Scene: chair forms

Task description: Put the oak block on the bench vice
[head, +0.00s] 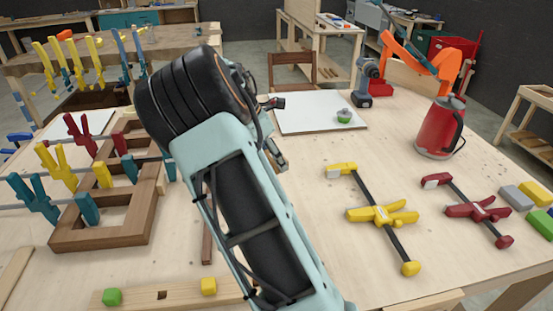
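My arm reaches up from the bottom middle, over the wooden workbench (300,190). My gripper (277,130) is mostly hidden behind my wrist; only dark and metal parts show at its right side, left of a white board (315,118). I cannot see whether its fingers are open or hold anything. I cannot pick out a loose oak block with certainty. No bench vice can be clearly made out either; a blue-grey object (370,17) on a far bench is too small to name.
Yellow (378,214) and red (471,210) bar clamps lie at the right, near a red jug (441,128). A drill (370,82) stands behind. A clamped wooden frame (110,235) fills the left. Small grey and green blocks lie at the right edge.

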